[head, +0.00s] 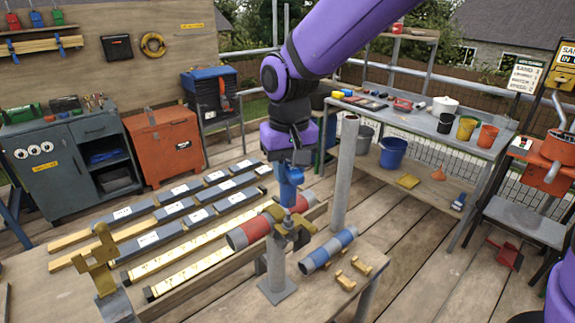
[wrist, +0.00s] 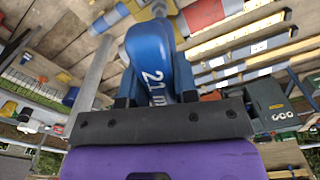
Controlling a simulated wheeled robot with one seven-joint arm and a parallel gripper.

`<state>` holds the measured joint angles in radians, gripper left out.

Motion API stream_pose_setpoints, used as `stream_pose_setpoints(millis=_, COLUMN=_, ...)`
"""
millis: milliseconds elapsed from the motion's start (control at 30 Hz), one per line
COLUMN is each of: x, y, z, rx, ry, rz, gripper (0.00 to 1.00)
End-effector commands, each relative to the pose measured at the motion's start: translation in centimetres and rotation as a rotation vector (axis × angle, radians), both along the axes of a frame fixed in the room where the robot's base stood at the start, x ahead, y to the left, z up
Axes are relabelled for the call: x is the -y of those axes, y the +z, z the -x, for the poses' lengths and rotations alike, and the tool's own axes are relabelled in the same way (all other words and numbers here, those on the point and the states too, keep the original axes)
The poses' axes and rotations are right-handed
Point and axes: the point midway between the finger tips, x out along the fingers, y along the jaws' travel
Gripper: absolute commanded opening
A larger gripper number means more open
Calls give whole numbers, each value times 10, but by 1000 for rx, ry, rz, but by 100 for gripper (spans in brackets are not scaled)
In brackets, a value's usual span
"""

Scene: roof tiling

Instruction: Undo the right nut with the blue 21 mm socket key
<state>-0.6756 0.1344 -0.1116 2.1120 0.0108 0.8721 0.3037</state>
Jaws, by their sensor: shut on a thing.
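My gripper (head: 289,165) is shut on the blue socket key (head: 290,190), which hangs upright below it. In the wrist view the key (wrist: 155,62) fills the middle and shows "21 m", partly cut off by the gripper (wrist: 155,105). In the head view the key's lower end stands at the brass coupler (head: 300,232) on top of a grey post, beside the red-banded pipe (head: 252,230). The right nut is hidden; I cannot tell whether the socket is seated on it.
A blue-banded pipe (head: 328,249) and small brass pieces (head: 346,280) lie right of the coupler. A tall grey post (head: 345,172) stands close behind. Another brass fitting (head: 100,262) stands at the left. Labelled bars (head: 190,265) cover the bench's left part.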

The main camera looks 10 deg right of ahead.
Motion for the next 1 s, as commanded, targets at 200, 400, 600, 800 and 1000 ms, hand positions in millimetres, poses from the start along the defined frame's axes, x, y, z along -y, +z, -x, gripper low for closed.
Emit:
stream_pose_setpoints(millis=200, x=0, y=-8, z=0, rx=-2, ry=0, rz=1, gripper=0)
stream_pose_setpoints(millis=400, x=0, y=-15, z=0, rx=-1, ry=1, rz=0, gripper=0)
stream_pose_setpoints(millis=600, x=0, y=-21, z=0, rx=-1, ry=1, rz=0, gripper=0)
stream_pose_setpoints(millis=800, x=0, y=-28, z=0, rx=-1, ry=2, rz=0, gripper=0)
stream_pose_setpoints(millis=1000, x=0, y=-35, z=0, rx=-1, ry=2, rz=1, gripper=0)
